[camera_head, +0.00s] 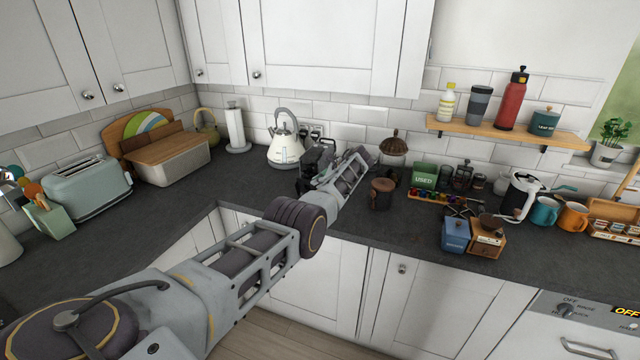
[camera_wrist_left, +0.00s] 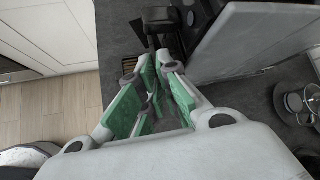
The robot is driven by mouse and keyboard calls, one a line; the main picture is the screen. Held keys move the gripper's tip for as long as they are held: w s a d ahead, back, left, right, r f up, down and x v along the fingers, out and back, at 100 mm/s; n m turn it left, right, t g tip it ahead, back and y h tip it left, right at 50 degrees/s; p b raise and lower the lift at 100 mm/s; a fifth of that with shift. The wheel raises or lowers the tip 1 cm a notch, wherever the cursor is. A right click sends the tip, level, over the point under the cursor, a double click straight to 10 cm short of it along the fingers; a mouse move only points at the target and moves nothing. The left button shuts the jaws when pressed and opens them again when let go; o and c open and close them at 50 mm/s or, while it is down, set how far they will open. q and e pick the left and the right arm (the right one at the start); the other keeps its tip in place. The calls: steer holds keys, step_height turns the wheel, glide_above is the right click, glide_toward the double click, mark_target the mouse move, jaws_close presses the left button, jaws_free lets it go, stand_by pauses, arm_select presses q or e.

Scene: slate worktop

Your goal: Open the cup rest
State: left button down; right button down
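A dark coffee machine (camera_head: 312,165) stands on the worktop near the back wall, partly hidden behind my left arm. Its cup rest cannot be made out clearly in the head view. My left gripper (camera_wrist_left: 157,68) has green-padded fingers whose tips come close together near these dark parts. Whether a gap is left between the tips or they touch anything is unclear. My right gripper is in neither view.
A white kettle (camera_head: 285,145) stands left of the machine. A dark brown canister (camera_head: 381,193) stands to the right. Further right are a green box (camera_head: 424,176), a blue box (camera_head: 455,234) and mugs (camera_head: 545,211).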

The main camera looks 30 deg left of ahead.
arm_select(q)
steer(key=c, duration=1.6)
jaws_free()
steer(key=shift+c, duration=0.2)
steer(key=shift+d+r, duration=0.1)
steer(key=shift+d, duration=0.05)
steer(key=v, duration=1.1)
steer(key=shift+d+r, duration=0.15)
steer(key=shift+r, duration=0.1)
steer(key=shift+f, duration=0.1)
